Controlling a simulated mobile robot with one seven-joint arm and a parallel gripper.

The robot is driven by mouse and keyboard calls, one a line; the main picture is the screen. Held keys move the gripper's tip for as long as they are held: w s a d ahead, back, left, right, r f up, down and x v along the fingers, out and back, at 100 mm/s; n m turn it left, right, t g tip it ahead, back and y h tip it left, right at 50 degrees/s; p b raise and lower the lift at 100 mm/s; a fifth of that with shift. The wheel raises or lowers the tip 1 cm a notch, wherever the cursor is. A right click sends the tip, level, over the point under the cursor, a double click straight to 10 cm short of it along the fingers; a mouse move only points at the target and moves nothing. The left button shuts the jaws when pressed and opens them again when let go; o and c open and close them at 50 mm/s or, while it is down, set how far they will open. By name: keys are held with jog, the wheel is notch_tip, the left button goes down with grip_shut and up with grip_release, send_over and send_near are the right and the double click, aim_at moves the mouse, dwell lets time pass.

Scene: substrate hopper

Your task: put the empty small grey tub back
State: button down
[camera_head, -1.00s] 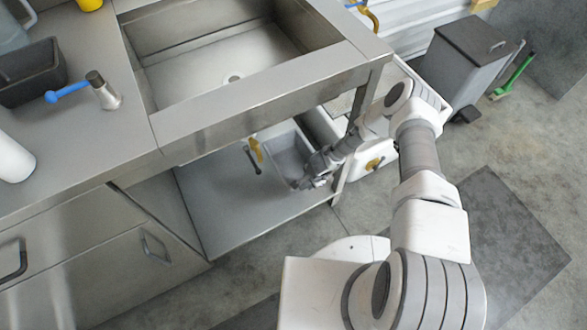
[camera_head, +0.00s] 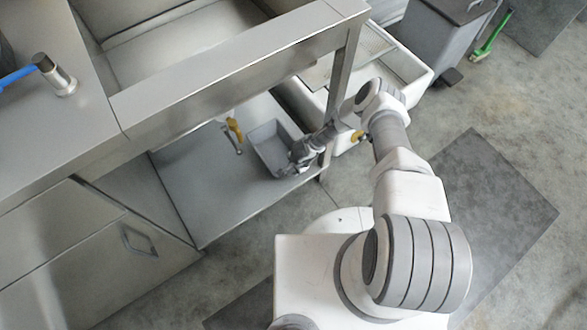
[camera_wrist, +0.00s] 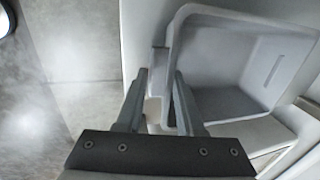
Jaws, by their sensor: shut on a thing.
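The small grey tub (camera_head: 268,143) is at the lower shelf under the sink, near its right end. Its inside looks empty. In the wrist view the tub (camera_wrist: 215,60) fills the upper right, with its near wall between my fingers. My gripper (camera_head: 296,160) is at the tub's near right side in the head view. In the wrist view my gripper (camera_wrist: 160,95) is shut on the tub's rim. I cannot tell whether the tub's base touches the shelf.
The lower shelf (camera_head: 200,190) is clear left of the tub. A yellow-handled valve (camera_head: 234,130) hangs left of the tub. A table leg (camera_head: 340,90) stands close to my arm. A white basin (camera_head: 415,70) stands to the right, with a grey bin beyond.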

jog(key=c, duration=0.5)
grip_release()
jog(key=p+v, duration=0.4)
jog(key=v, duration=0.8)
jog(key=shift+r+p, duration=0.1)
jog(key=shift+p, duration=0.3)
